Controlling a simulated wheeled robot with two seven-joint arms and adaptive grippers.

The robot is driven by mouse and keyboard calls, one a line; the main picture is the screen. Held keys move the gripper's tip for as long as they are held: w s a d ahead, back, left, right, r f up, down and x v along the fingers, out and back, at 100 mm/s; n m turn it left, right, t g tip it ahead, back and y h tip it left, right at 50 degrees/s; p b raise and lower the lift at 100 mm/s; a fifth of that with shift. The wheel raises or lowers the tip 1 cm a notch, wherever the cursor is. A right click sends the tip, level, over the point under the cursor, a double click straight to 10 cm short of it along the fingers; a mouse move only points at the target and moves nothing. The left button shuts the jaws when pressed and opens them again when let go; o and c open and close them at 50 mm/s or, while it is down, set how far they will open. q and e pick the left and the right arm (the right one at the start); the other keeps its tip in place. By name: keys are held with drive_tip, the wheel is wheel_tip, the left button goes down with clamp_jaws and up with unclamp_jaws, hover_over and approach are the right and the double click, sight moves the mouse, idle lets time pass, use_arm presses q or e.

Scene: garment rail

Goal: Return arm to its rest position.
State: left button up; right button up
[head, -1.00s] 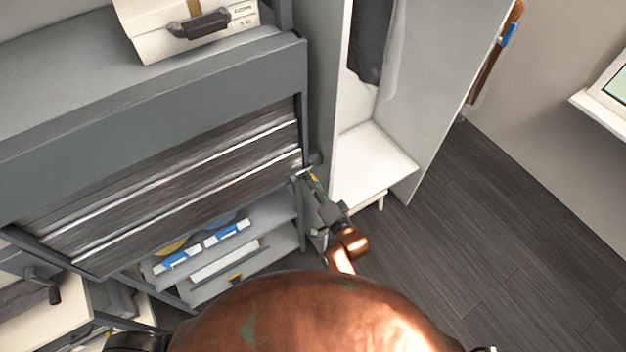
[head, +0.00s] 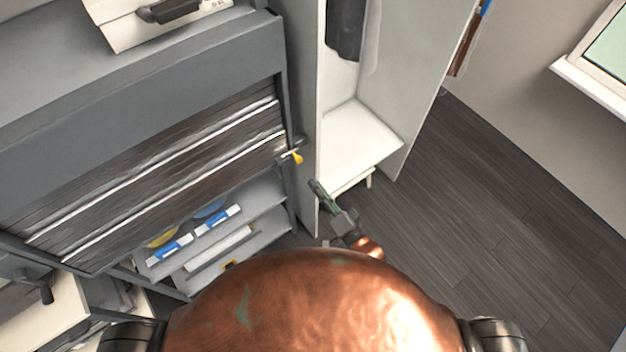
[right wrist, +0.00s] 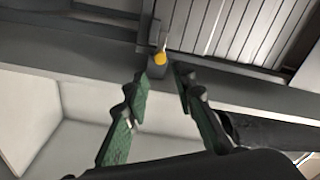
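My right gripper (head: 314,187) is in front of the open wardrobe's left side, with its arm coming up from behind my copper-coloured body. In the right wrist view its two green-padded fingers (right wrist: 160,85) stand apart with nothing between them. A small yellow item (head: 297,157) hangs at the right end of the slatted grey cabinet front (head: 150,180). It also shows in the right wrist view (right wrist: 161,58), beyond the fingertips and apart from them. My left gripper is not in view.
The open white wardrobe (head: 352,140) with dark hanging clothes (head: 346,30) stands close ahead. Shelves (head: 245,250) with blue and white boxes are below the slatted front. A white case (head: 150,25) lies on top. The dark floor (head: 480,190) at right is clear.

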idle(0.6)
